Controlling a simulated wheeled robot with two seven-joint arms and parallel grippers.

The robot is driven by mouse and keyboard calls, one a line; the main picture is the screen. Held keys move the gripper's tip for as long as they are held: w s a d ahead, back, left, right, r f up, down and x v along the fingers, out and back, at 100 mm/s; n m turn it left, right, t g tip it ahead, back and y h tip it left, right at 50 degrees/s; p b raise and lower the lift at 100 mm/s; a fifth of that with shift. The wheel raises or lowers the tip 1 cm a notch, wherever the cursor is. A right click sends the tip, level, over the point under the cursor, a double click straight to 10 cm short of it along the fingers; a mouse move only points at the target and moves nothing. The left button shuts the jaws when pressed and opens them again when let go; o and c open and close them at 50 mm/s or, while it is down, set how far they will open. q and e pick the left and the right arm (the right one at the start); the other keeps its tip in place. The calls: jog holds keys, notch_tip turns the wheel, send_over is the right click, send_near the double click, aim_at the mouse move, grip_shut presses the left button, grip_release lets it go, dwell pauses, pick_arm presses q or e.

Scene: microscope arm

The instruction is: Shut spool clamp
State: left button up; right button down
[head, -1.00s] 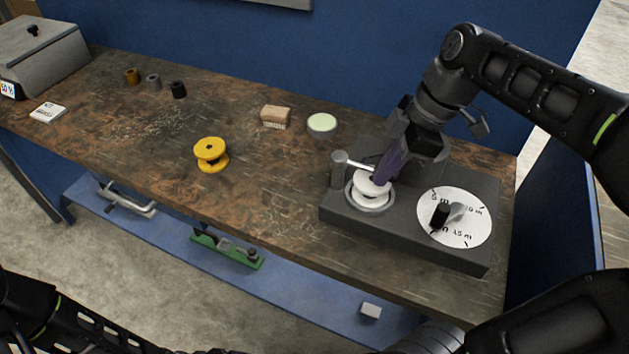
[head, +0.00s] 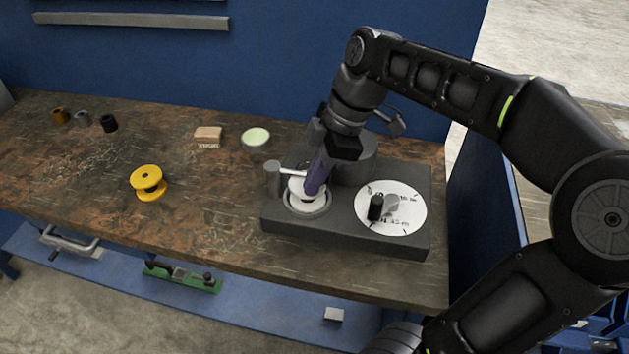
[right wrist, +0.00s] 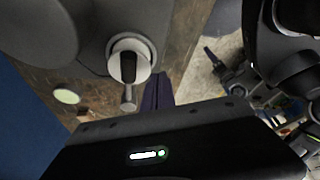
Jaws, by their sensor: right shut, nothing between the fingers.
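The grey machine base (head: 345,226) stands at the right end of the workbench. A white spool (head: 305,203) sits in its round seat at the left of the base. The clamp (head: 290,173), a silver arm on a short post, reaches rightward over the spool. It also shows in the right wrist view (right wrist: 127,97). My right gripper (head: 313,188) is shut and empty, its purple fingers right by the spool and the clamp arm's end. Whether they touch the arm I cannot tell. My left gripper is not in view.
A white dial (head: 404,222) with a dark knob (head: 376,206) lies on the base's right side. A yellow spool (head: 148,183), a wooden brush (head: 208,137) and a pale green round tin (head: 256,139) stand on the bench. The bench between the yellow spool and the base is clear.

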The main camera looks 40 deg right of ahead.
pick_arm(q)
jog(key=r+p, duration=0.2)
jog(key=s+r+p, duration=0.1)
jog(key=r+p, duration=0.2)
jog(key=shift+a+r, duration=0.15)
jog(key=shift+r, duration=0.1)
pick_arm(e)
notch_tip(320, 180, up, 10)
jog(key=w+d, duration=0.1)
jog(key=shift+w+d+f, duration=0.2)
jog(key=shift+d+f, duration=0.05)
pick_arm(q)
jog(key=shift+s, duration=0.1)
